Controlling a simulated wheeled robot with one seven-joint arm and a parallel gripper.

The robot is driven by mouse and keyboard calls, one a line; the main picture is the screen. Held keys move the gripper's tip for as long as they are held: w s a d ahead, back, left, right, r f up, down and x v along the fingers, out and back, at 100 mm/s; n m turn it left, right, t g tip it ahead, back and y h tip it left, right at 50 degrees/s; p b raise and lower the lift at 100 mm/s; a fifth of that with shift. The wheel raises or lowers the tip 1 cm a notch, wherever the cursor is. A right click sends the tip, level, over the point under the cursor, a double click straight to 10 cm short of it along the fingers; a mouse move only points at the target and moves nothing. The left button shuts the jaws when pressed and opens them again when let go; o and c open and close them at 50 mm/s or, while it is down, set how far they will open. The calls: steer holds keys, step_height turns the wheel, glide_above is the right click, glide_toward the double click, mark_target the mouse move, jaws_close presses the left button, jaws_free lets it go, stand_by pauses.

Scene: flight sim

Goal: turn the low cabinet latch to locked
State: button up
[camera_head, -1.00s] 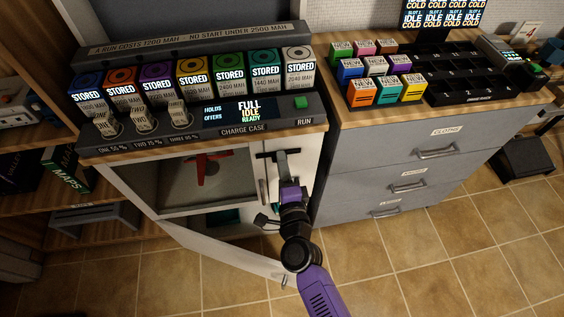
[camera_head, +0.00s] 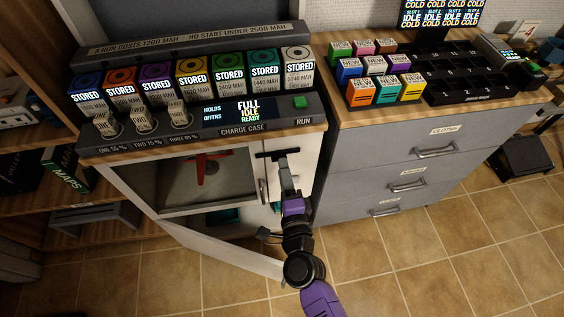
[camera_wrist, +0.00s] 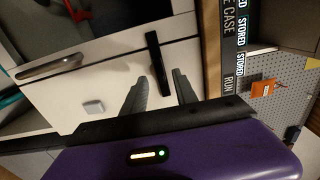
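The latch is a black bar (camera_head: 266,155) on the white front of the low cabinet (camera_head: 304,158), below the charge case. In the head view it lies roughly level. In the wrist view the bar (camera_wrist: 155,58) looks nearly upright and crosses the seam between two white panels. My gripper (camera_head: 283,163) is in front of the white panel, just below the bar. In the wrist view my gripper (camera_wrist: 161,80) has its two dark fingers apart, with nothing held between them. The fingertips are close to the bar's lower end; whether they touch it I cannot tell.
A metal handle (camera_wrist: 50,67) sits along the seam. A small grey square (camera_wrist: 93,106) is on the panel. A lower white door (camera_head: 225,249) hangs open beside my arm. The grey drawer unit (camera_head: 385,165) stands to the right. The tiled floor in front of it is clear.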

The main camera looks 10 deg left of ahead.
steer(key=shift+v, duration=2.3)
